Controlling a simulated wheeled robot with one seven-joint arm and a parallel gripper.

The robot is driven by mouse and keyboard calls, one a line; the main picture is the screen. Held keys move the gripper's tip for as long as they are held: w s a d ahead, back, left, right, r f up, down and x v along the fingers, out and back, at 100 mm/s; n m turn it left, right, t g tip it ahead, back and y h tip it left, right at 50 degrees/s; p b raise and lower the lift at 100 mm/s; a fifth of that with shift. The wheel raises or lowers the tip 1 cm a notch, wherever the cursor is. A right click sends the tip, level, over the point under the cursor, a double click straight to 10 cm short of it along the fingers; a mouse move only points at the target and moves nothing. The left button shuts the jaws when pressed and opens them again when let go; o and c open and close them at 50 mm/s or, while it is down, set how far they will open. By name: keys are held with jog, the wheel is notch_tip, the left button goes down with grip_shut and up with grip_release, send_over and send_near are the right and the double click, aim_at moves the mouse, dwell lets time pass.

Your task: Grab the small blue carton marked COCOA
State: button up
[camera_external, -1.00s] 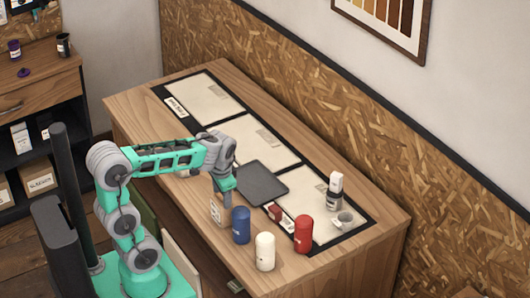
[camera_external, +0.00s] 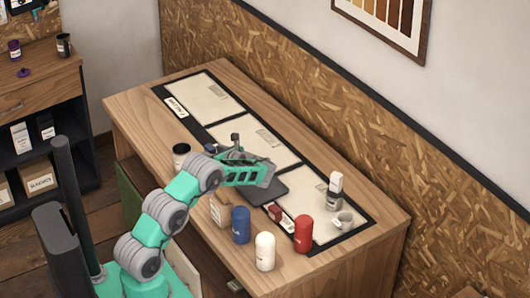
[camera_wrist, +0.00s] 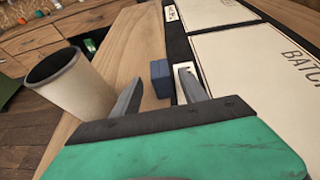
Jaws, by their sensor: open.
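A small dark blue carton (camera_wrist: 160,78) stands on the wooden bench in the wrist view, beside the dark border of the mat. It lies ahead of my gripper (camera_wrist: 158,93), between the lines of the two fingers. The fingers are open with nothing visible between them, and the carton looks a little beyond the tips. No COCOA lettering is readable. In the external view a small dark blue shape (camera_external: 210,148), probably this carton, shows partly behind my arm, left of my gripper (camera_external: 236,143).
A white cup (camera_wrist: 72,88) with a dark inside stands close to the left finger; it shows in the external view too (camera_external: 181,157). Blue (camera_external: 241,225), white (camera_external: 265,252) and red (camera_external: 303,234) canisters stand near the front.

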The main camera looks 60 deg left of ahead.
aim_at(213, 152)
jog(key=x, duration=0.3)
jog(key=shift+w+a+f, duration=0.1)
jog(key=shift+a+f, duration=0.05)
jog(key=shift+a, duration=0.15)
jog(key=shift+d, duration=0.1)
grip_shut()
